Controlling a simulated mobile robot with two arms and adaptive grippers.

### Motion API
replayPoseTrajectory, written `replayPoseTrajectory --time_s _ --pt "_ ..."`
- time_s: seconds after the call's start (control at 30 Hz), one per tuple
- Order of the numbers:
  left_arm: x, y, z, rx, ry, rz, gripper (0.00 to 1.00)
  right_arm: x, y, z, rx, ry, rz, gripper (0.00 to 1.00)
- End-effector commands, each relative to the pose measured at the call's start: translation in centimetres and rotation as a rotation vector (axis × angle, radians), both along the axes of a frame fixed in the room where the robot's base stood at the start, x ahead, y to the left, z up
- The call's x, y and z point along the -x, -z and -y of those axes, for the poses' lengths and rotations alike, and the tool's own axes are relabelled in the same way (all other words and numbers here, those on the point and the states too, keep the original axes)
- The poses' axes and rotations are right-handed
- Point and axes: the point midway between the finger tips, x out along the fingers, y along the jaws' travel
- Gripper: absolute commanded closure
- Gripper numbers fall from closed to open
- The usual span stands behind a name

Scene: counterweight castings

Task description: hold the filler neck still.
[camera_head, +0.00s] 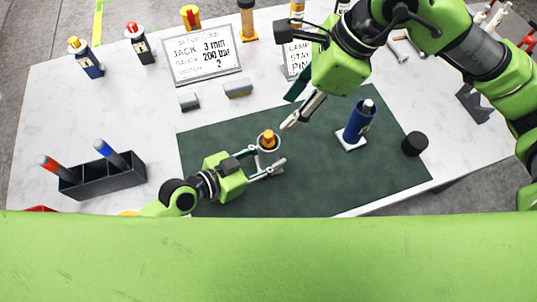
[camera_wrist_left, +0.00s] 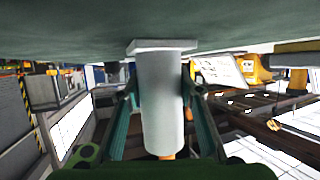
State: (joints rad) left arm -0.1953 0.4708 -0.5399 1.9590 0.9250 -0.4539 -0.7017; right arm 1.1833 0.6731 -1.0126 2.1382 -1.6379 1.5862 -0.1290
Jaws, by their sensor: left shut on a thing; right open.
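The filler neck, which I take to be the pale grey upright cylinder with an orange top (camera_head: 268,141), stands on the dark green mat (camera_head: 320,190). In the left wrist view, which is upside down, its plain cylinder (camera_wrist_left: 160,100) and square base show between the fingers. My left gripper (camera_head: 268,160) is shut on it from the left, one finger on each side. My right gripper (camera_head: 292,109) is open above the mat, up and right of the neck. It appears apart from the neck, with nothing visible between its fingers.
A blue cylinder (camera_head: 360,122) on a white base and a black cylinder (camera_head: 415,143) stand on the mat's right. A black holder (camera_head: 105,178) with pens is at left. Grey blocks (camera_head: 238,88), a sign (camera_head: 203,55) and several bottles stand behind. The mat's front right is clear.

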Motion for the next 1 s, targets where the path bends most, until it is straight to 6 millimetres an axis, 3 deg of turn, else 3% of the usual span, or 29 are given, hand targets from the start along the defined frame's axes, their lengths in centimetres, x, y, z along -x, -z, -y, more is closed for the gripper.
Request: replayPoseTrajectory --time_s 0.6,0.93,0.97,1.0 --pt "0.0 0.0 0.0 -0.001 0.0 -0.001 1.0 -0.1 -5.6 0.0 -0.001 0.0 0.002 0.6" --pt "0.0 0.0 0.0 -0.001 0.0 -0.001 1.0 0.0 -6.0 0.0 0.0 0.0 0.0 0.6" --pt "0.0 0.0 0.0 -0.001 0.0 -0.001 0.59 0.0 -6.0 0.0 0.0 0.0 0.0 0.6" --pt "0.0 0.0 0.0 -0.001 0.0 -0.001 0.48 0.0 -6.0 0.0 0.0 0.0 0.0 0.6"
